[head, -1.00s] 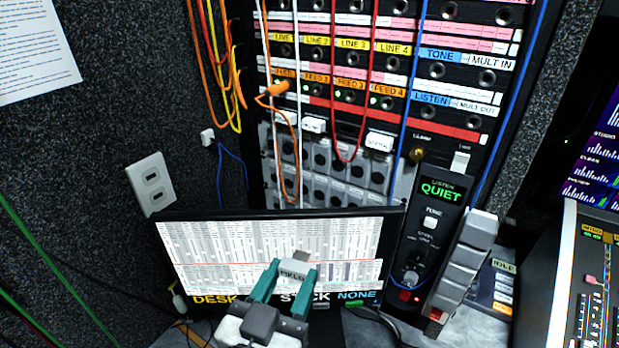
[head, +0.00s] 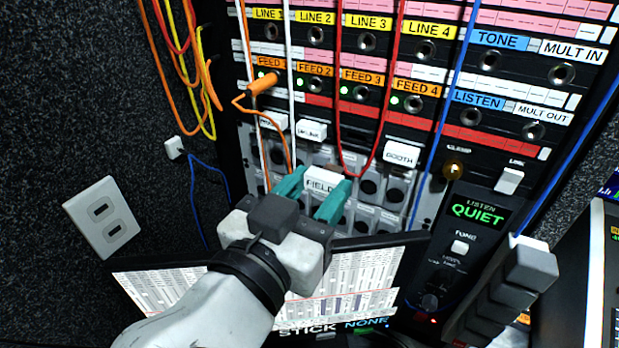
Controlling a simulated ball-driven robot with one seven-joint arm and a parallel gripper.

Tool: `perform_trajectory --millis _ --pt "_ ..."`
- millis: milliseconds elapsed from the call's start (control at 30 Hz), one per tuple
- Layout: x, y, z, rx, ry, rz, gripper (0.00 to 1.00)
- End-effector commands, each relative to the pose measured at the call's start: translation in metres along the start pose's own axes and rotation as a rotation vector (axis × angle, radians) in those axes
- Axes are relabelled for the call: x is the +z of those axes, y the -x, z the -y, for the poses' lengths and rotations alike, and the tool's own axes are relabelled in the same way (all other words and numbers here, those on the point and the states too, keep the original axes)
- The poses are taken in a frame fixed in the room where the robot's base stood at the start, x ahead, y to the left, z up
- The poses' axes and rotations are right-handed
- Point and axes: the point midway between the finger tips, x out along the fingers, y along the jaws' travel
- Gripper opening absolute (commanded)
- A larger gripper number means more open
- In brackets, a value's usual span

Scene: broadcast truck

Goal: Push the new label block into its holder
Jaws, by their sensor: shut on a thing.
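My gripper (head: 322,197) is shut on a white label block (head: 323,183) that reads FIELD, held between its teal fingers. The gripper is in front of the lower part of the rack, over the grey panel of round holes (head: 368,187). Other white label blocks sit along the top of this panel: one reads BOOTH (head: 401,155), and two more are at the left, one of them (head: 311,131) hard to read. Between the held block and the BOOTH block the panel shows open grey slots. I cannot tell whether the held block touches the panel.
A monitor (head: 375,283) stands below, and a QUIET box (head: 478,212) stands at the right.

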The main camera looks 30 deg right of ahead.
Motion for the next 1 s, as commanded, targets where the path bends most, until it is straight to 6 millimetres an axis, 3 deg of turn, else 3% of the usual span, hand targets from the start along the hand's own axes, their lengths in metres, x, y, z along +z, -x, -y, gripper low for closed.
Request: perform_trajectory --millis 333,1000 --pt "0.002 -0.001 0.000 0.000 0.000 0.004 0.00" --pt "0.000 -0.054 0.000 0.001 0.001 0.004 0.00"
